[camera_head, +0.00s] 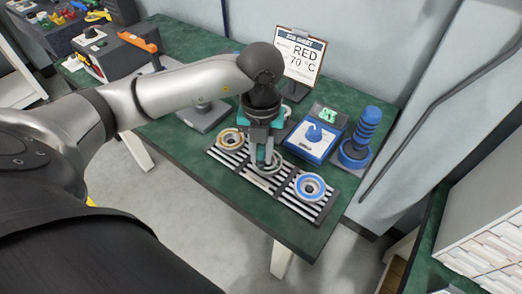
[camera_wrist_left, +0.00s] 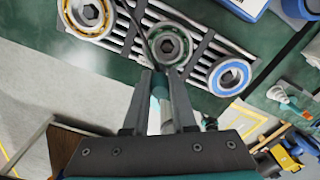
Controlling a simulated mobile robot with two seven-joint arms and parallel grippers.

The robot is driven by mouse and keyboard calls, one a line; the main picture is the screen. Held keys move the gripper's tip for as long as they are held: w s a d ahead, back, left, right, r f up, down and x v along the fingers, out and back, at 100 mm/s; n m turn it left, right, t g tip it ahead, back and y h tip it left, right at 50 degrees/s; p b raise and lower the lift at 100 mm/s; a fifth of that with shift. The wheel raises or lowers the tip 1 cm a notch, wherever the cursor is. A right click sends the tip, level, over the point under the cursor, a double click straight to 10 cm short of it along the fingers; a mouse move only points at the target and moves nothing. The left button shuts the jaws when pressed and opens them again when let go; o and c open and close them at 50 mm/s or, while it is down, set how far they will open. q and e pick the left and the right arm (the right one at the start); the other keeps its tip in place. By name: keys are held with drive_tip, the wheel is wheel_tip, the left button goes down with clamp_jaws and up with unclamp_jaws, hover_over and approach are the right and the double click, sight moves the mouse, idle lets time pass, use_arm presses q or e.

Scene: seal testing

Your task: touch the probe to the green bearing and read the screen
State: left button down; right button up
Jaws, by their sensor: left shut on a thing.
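My left gripper (camera_head: 264,160) is shut on the probe (camera_wrist_left: 156,108), a slim teal and grey piece between the fingers in the left wrist view. The green bearing (camera_wrist_left: 168,45) lies on the slatted rack, between the other two bearings, just beyond the fingertips. In the head view my gripper is above this bearing (camera_head: 265,170) and partly covers it. I cannot tell whether the probe tip touches it. A blue meter (camera_head: 313,143) with a small greenish screen (camera_head: 327,115) stands behind the rack; its digits are too small to read. My right gripper is not in view.
On the slatted rack (camera_head: 293,202), an orange-ringed bearing (camera_head: 230,141) sits left and a blue-ringed one (camera_head: 310,187) right. A ribbed blue cylinder (camera_head: 366,128) stands right of the meter. The left front table is bare.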

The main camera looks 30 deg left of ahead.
use_arm(q)
drive_tip(key=shift+f+b, duration=0.4)
drive_tip(key=shift+f, duration=0.15)
idle(2.4)
drive_tip(key=c, duration=0.6)
unclamp_jaws()
drive_tip(key=shift+c, duration=0.2)
drive_tip(key=shift+r, duration=0.1)
wheel_tip(320, 180, up, 7)
drive_tip(key=p, duration=0.5)
drive_tip(key=shift+p, duration=0.4)
